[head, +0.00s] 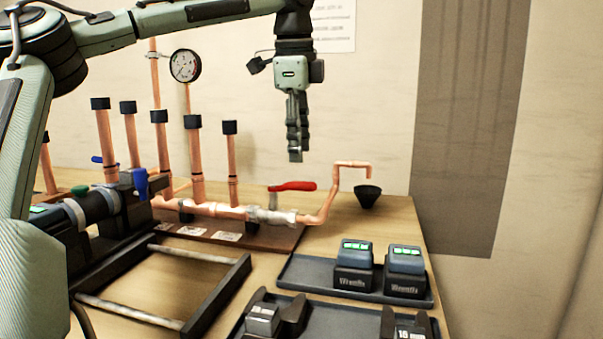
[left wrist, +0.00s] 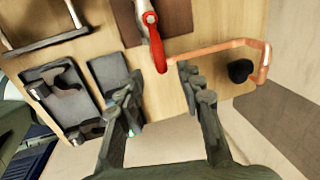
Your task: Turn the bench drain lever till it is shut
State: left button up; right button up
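The bench drain lever has a red handle (head: 293,186) that points right, above a silver valve body (head: 268,215) at the right end of the copper manifold. In the head view it runs roughly in line with the pipe below. In the left wrist view the red handle (left wrist: 155,42) reaches down toward the space between my fingers. My left gripper (head: 295,158) hangs fingers down above the lever, apart from it. In the left wrist view its fingers (left wrist: 160,82) are spread with nothing between them. My right gripper is not in view.
The copper drain pipe (head: 335,190) bends up and over to a black funnel (head: 367,196) right of the lever. Copper uprights (head: 196,160) with black caps and a gauge (head: 185,65) stand left. Trays with battery packs (head: 405,260) and a dark frame (head: 215,290) lie in front.

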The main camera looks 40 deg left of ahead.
aim_at(300, 183)
pick_arm(q)
jog(key=f, duration=0.4)
jog(key=w+f, duration=0.1)
jog(key=f, duration=0.1)
jog(key=shift+a+f, duration=0.35)
jog(key=shift+f, duration=0.05)
grip_shut()
